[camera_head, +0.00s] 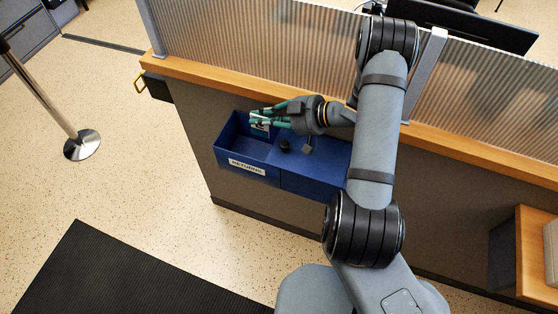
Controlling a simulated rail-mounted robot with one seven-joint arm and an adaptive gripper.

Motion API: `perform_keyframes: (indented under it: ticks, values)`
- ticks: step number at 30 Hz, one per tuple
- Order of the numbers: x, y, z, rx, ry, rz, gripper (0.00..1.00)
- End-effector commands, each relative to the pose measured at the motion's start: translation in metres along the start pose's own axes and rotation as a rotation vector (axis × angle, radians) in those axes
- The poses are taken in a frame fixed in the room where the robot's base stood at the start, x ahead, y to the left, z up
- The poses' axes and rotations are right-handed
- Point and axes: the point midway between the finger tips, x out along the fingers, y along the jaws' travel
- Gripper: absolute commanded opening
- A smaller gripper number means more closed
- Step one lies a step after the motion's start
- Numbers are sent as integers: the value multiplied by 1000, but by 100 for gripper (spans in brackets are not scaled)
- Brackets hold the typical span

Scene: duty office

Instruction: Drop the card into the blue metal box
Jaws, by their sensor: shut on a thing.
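The blue metal box (234,155) is fixed against the front of the counter and carries a white label reading "RETURNS". Its left part is an open compartment; its right part (310,178) looks covered, with a small dark knob (285,146) near the divide. My gripper (258,118) points left above the open compartment. It is shut on the card (260,126), a small light piece that shows below the fingertips. Most of the card is hidden by the fingers. I cannot tell its exact height above the box floor.
A wooden counter ledge (190,70) with a ribbed translucent screen (250,45) runs behind the box. A metal post (50,95) stands on the floor at left. A black mat (110,275) lies in front. A wooden desk (540,255) is at right.

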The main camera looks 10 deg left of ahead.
Motion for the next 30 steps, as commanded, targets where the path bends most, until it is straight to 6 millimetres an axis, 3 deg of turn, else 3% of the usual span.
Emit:
perform_keyframes:
  ticks: [8,9,19,30]
  values:
    - [1,0,1,-1,0,-1,0]
    - [1,0,1,-1,0,-1,11]
    - [1,0,1,-1,0,-1,30]
    - [-5,0,1,0,0,1,31]
